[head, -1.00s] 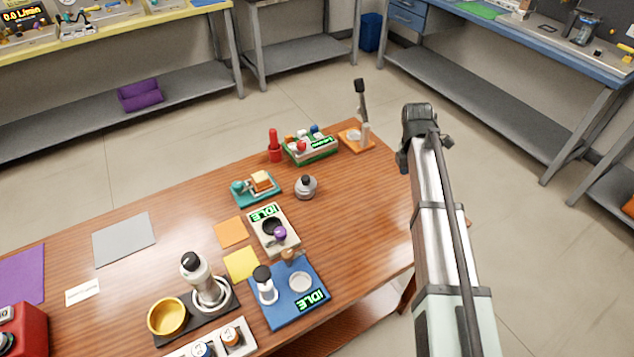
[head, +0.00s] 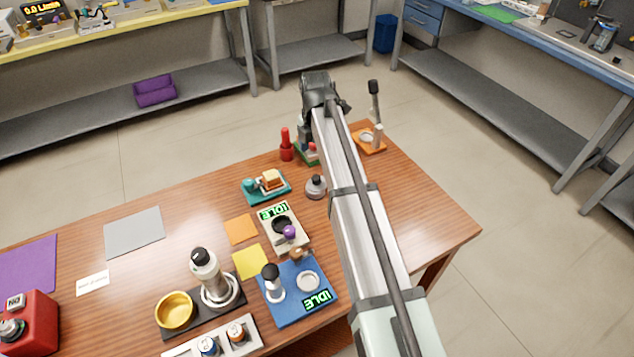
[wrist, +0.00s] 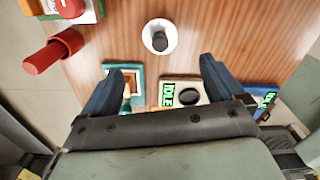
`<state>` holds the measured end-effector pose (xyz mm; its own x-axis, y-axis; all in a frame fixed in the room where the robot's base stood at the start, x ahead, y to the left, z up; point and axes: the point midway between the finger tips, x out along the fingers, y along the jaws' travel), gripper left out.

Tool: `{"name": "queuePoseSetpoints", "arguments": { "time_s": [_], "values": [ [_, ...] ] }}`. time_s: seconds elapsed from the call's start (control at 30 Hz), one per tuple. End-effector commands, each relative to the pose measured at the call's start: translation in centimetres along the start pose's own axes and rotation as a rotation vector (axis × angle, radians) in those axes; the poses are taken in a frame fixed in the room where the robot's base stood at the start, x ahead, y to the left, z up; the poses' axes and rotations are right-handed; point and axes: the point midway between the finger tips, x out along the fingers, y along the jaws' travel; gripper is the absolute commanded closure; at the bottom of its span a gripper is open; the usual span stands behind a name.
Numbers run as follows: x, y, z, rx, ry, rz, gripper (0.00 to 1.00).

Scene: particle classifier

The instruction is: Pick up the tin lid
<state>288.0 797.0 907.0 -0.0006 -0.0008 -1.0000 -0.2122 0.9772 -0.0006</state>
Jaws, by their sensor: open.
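A small round grey tin (head: 316,187) with a dark knob on top stands on the wooden table, just left of my arm in the head view. In the wrist view it is a pale disc (wrist: 149,43) with a dark knob in the middle, upright and clear of my fingers. I take its top to be the tin lid; where lid and tin part I cannot tell. My gripper (wrist: 160,66) is open, with its two dark blue fingers apart and nothing between them. It is above the table. In the head view my fingertips are hidden.
Close by are a teal tray (head: 253,195), a beige device with an IDLE display (head: 296,246) and a red bottle (head: 286,150).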

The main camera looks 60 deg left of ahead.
Motion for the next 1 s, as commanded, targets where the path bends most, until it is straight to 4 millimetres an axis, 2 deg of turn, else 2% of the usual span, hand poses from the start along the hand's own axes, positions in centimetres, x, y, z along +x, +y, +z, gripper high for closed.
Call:
{"name": "queuePoseSetpoints", "arguments": {
  "time_s": [0.1, 0.23, 0.63, 1.0],
  "values": [
    [2.2, -0.1, 0.0, 0.001, 0.001, -0.001, 0.05],
    [4.0, 0.0, 0.0, 0.001, 0.000, 0.000, 0.05],
    [6.1, 0.0, 0.1, 0.002, -0.001, 0.000, 0.05],
    [10.4, -0.1, 0.3, 0.001, 0.000, -0.001, 0.05]
  ]
}}
